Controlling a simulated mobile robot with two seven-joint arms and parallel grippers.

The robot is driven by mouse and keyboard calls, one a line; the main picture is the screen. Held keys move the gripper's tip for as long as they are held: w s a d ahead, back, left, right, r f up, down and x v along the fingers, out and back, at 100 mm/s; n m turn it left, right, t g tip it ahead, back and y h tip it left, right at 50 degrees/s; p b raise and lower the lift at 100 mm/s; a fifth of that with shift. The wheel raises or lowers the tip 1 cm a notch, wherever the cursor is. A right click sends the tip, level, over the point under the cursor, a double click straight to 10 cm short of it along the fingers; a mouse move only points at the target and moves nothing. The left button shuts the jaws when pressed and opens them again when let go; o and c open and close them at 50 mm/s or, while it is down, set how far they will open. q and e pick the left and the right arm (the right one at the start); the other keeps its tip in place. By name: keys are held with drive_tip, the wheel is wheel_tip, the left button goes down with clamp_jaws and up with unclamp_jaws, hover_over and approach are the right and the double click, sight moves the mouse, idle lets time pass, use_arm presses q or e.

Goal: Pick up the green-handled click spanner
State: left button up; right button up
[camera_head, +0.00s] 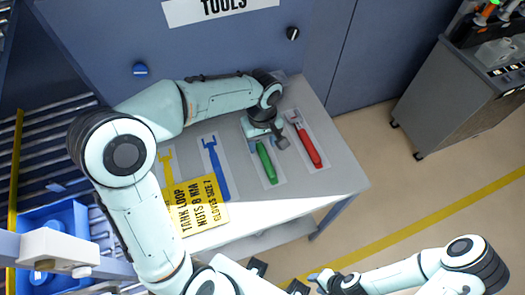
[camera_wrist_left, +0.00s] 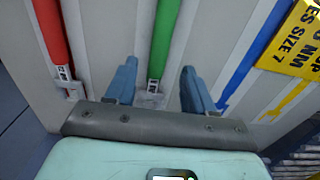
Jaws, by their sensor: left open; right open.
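The green-handled spanner (camera_head: 266,162) lies on a pale mat on the grey table, between the blue-handled and red-handled tools. My left gripper (camera_head: 272,136) is over its head end, hiding that end in the head view. In the left wrist view, the green handle (camera_wrist_left: 163,40) runs up between the two blue fingers of the open left gripper (camera_wrist_left: 160,88). The fingers stand apart on either side of the spanner and hold nothing. The spanner's grey head is partly hidden by the gripper body. My right gripper (camera_head: 314,278) is open at the bottom of the head view, away from the table.
The red-handled tool (camera_head: 309,147) lies to the right, the blue-handled one (camera_head: 216,168) to the left, then a yellow one (camera_head: 168,168). A blue cabinet (camera_head: 240,50) is behind; a grey cart (camera_head: 440,100) is right.

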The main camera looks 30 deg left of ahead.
sight(263, 150)
use_arm(q)
wheel_tip(263, 150, down, 4)
drive_tip(key=shift+w+f, duration=0.1)
drive_tip(key=shift+w, duration=0.05)
clamp_jaws()
wheel_tip(263, 150, up, 10)
drive_tip(key=s+a+r+n+p, duration=0.1)
drive_tip(key=s+a+r+n, duration=0.1)
drive_tip(key=a, duration=0.8)
drive_tip(key=s+a+r+n+p, duration=0.2)
drive_tip(key=s+a+r+n, duration=0.1)
drive_tip(key=a, duration=0.7)
drive_tip(key=shift+a, duration=0.15)
use_arm(e)
drive_tip(key=shift+t, duration=0.3)
drive_tip(key=w+r, duration=0.1)
drive_tip(key=r, duration=0.1)
drive_tip(key=w+r, duration=0.2)
drive_tip(key=shift+w+r, duration=0.15)
drive_tip(key=shift+w, duration=0.05)
